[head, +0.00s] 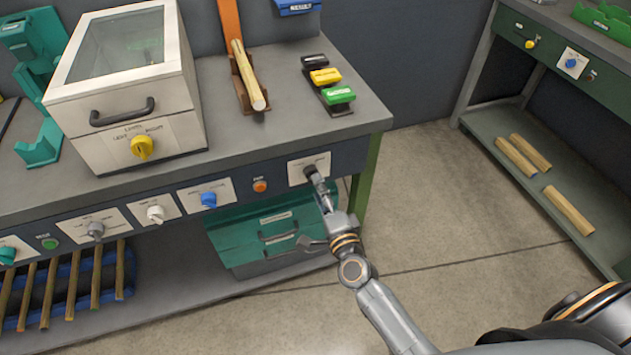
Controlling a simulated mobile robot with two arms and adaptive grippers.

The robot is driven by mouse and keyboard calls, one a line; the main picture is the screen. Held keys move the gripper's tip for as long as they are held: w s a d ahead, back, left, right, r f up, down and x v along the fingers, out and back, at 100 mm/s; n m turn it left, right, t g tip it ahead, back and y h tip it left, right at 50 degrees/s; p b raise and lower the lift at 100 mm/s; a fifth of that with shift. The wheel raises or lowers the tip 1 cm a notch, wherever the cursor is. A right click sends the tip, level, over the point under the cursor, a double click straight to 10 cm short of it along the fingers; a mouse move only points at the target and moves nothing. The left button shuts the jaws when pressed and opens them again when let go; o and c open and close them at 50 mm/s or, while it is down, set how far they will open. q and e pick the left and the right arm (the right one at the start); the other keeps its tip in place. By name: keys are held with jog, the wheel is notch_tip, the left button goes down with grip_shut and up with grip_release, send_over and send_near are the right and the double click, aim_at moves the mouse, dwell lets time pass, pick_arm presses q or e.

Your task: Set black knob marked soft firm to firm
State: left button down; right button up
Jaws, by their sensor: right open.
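The black knob (310,171) sits on a white label plate (296,175) at the right end of the bench's front panel. The plate's print is too small to read, and the knob's pointer cannot be made out. My right gripper (318,183) is at the knob, its fingertips close in front of it and partly covering it. Whether the fingers touch the knob cannot be told. The gripper is open. My left gripper is not in view.
Nearby on the panel are an orange button (260,186), a blue knob (208,199) and a white knob (156,213). A green drawer cabinet (225,236) stands below. A second bench (480,75) with a lower shelf holding wooden pieces is at right. Floor between is clear.

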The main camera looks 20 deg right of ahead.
jog(key=s, duration=0.8)
jog(key=shift+d+f, duration=0.1)
jog(key=s+f+n+g+y+p, duration=0.1)
jog(key=s+f+n+g, duration=0.35)
jog(key=f, duration=0.85)
jog(key=s+f+n+g+y+p, duration=0.1)
jog(key=s+f+n+g, duration=0.35)
jog(key=f, duration=0.95)
jog(key=s+d+f+n+g, duration=0.1)
jog(key=s+f+n+g, duration=0.1)
jog(key=s+f, duration=0.3)
jog(key=s+d+f+n+g+h, duration=0.1)
jog(key=s+f+n, duration=0.3)
jog(key=s, duration=0.7)
notch_tip(320, 180, down, 2)
jog(key=shift+s+d+f+g+p, duration=0.1)
jog(key=shift+s+d+g+p, duration=0.15)
jog(key=shift+g+p, duration=0.3)
jog(key=s+d+f+n+g, duration=0.1)
jog(key=s, duration=0.3)
jog(key=s+d+f+n+g+h, duration=0.1)
jog(key=s+f, duration=0.1)
jog(key=s, duration=0.2)
jog(key=s+d+f+n+g, duration=0.1)
jog(key=s+n+g, duration=0.1)
jog(key=s, duration=0.3)
jog(key=shift+d+f+h, duration=0.15)
jog(key=shift+d+h, duration=0.1)
jog(key=shift+h, duration=0.05)
jog(key=shift+c, duration=0.2)
